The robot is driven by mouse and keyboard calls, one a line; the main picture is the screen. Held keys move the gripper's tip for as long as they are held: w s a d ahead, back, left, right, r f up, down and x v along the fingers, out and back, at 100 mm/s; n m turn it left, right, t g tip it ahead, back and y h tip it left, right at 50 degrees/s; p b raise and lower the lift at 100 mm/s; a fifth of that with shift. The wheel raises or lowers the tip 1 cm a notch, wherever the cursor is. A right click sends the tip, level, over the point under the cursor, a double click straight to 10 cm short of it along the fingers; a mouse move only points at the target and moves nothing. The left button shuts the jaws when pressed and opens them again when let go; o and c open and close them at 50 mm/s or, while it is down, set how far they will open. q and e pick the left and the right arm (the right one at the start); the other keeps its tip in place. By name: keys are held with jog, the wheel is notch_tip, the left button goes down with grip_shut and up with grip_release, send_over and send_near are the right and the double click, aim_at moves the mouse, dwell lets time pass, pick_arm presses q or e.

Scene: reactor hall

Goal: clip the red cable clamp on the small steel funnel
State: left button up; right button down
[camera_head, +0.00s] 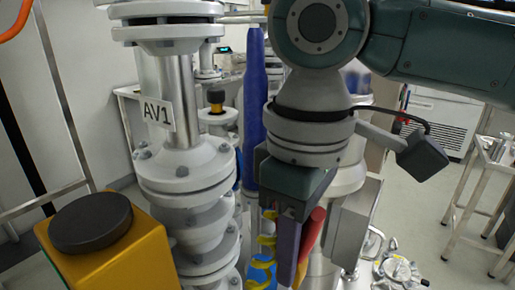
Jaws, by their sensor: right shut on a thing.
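My right gripper (288,245) comes down at the centre, its arm entering from the upper right. Its fingers point downward and are shut on a narrow item. A red piece (314,228), which looks like the red cable clamp, shows along the right side of the fingers, mostly hidden by them. I cannot make out the small steel funnel; it may be behind the gripper or out of view. My left gripper is not in view.
White flanged pipework labelled AV1 (158,113) stands close on the left. A yellow block with a black round cap (90,223) is at lower left. A tall blue pointed item (254,110) rises left of the gripper. A steel-legged table (497,155) stands at far right, with free floor before it.

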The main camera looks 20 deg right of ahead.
jog(key=s+a+f+n+b, duration=0.1)
jog(key=f, duration=0.3)
jog(key=s+f+n+b, duration=0.1)
jog(key=f+n+b, duration=0.1)
jog(key=f, duration=0.2)
jog(key=a+f+n+b, duration=0.1)
jog(key=f+b, duration=0.1)
jog(key=f, duration=0.2)
jog(key=shift+s+a+n, duration=0.35)
jog(key=shift+s+n, duration=0.05)
jog(key=shift+r, duration=0.1)
jog(key=shift+r+p, duration=0.1)
jog(key=shift+p, duration=0.3)
jog(key=shift+f, duration=0.25)
